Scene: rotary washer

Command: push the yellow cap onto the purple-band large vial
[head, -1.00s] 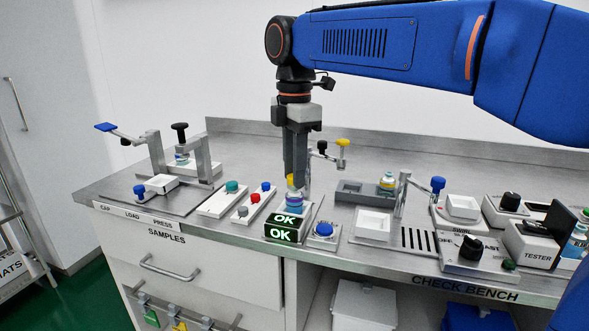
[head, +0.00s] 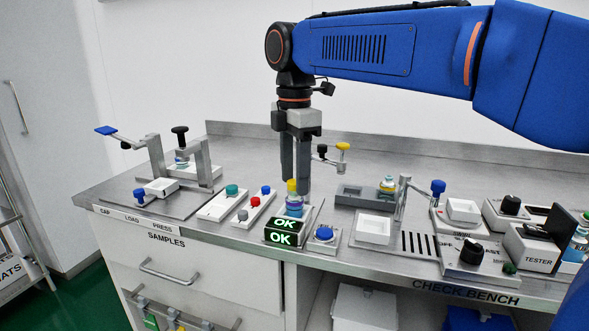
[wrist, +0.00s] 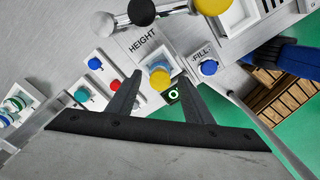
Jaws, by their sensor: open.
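A vial (head: 294,206) stands upright at the HEIGHT station, behind the lit OK displays. A yellow cap (head: 292,186) sits at its top; in the wrist view the cap (wrist: 160,79) is seen from above. The vial's band colour is hard to make out, and I cannot tell how far down the cap sits. My gripper (head: 296,182) points straight down over the vial. Its fingers are open and apart, one on each side of the cap, also in the wrist view (wrist: 160,77).
The blue FILL button (head: 324,232) is close by. Button boxes with a teal knob (head: 232,190) lie left, beyond them a lever press (head: 157,155). A yellow-knobbed lever (head: 342,147) stands behind.

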